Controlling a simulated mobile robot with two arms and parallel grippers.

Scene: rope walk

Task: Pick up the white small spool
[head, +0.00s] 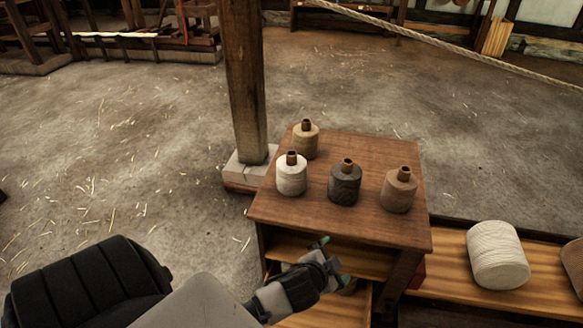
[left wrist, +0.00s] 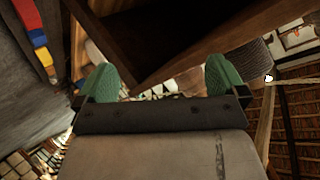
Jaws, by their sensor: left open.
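The white small spool (head: 291,176) stands upright on the brown table (head: 330,222), at the left of a group of spools. My left gripper (head: 336,263) is in front of the table's near edge, lower than the top and apart from the spool. Its green fingers are spread with nothing between them, as the left wrist view (left wrist: 160,80) also shows. Dark wood of the table (left wrist: 165,35) is just beyond the fingers there. I cannot make out the white small spool in the left wrist view. My right gripper is not in view.
A tan spool (head: 305,142), a dark spool (head: 345,185) and a brown spool (head: 398,192) share the tabletop. A wooden post (head: 247,80) stands close behind on the left. A large white spool (head: 497,256) sits on a lower bench at right. The tabletop's front is clear.

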